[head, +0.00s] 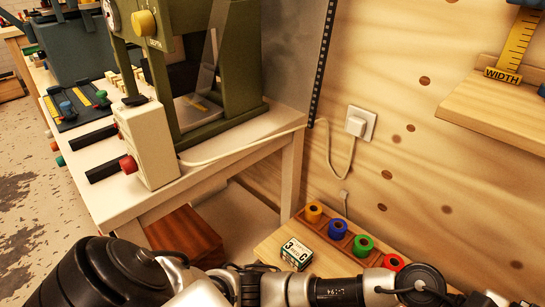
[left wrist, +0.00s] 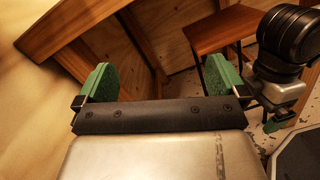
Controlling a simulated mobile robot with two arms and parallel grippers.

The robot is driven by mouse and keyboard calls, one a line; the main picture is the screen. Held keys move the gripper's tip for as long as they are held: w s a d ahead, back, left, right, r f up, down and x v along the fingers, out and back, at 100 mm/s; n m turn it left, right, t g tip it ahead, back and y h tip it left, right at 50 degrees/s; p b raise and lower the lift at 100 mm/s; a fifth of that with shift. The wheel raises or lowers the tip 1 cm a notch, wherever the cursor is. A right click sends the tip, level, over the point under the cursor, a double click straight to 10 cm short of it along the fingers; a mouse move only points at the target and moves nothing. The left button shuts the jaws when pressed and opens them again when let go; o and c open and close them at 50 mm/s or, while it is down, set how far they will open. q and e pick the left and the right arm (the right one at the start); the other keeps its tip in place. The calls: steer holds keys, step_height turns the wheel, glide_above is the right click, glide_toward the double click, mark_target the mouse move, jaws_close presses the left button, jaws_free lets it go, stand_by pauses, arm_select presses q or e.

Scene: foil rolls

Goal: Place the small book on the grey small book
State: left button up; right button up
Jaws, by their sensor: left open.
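No small book or grey small book can be made out for certain in either view. A small cream-and-green block with a "3" and a "C" on it (head: 297,252) sits on a low wooden surface in the head view; I cannot tell whether it is a book. My left gripper (left wrist: 158,72) is open in the left wrist view, its two green fingers wide apart with nothing between them. In the head view an arm of mine crosses the bottom edge and covers part of the low surface; no gripper shows there.
A rack (head: 345,238) holds yellow, blue, green and red rolls beside the block. A white table (head: 100,190) carries a green machine (head: 190,80) and a beige control box (head: 148,145). A cord runs to a wall socket (head: 361,123). A wooden shelf (head: 495,115) juts out at right.

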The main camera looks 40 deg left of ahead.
arm_select(q)
steer(key=w+a+r+n+t+y, duration=0.25)
steer(key=a+n+t, duration=0.35)
steer(key=n+t, duration=0.55)
steer(key=w+a+r+n+t+y, duration=0.15)
steer(key=w+a+n+t, duration=0.4)
steer(key=n, duration=0.95)
steer(key=a+f+n+t+y, duration=0.4)
steer(key=a+f+n+y, duration=0.3)
steer(key=a+n+y, duration=0.6)
steer(key=s+a+f+n+g+y, duration=0.1)
steer(key=s+a+f+n+g, duration=0.15)
steer(key=f+n, duration=0.25)
steer(key=s+a+f+n+g+y, duration=0.2)
steer(key=s+f+n+g, duration=0.1)
steer(key=f+n+g, duration=0.15)
steer(key=s+a+f+n+g, duration=0.2)
steer(key=s+f+n+g, duration=0.2)
steer(key=s, duration=0.4)
steer(key=s+a+f+n+g+h, duration=0.1)
steer(key=s+a+f+n+g, duration=0.1)
steer(key=s+f+g, duration=0.3)
steer(key=s+n, duration=0.1)
steer(key=s, duration=0.2)
steer(key=shift+a+n, duration=0.15)
steer(key=shift+n, duration=0.25)
steer(key=shift+s+a, duration=0.1)
steer(key=shift+s, duration=0.05)
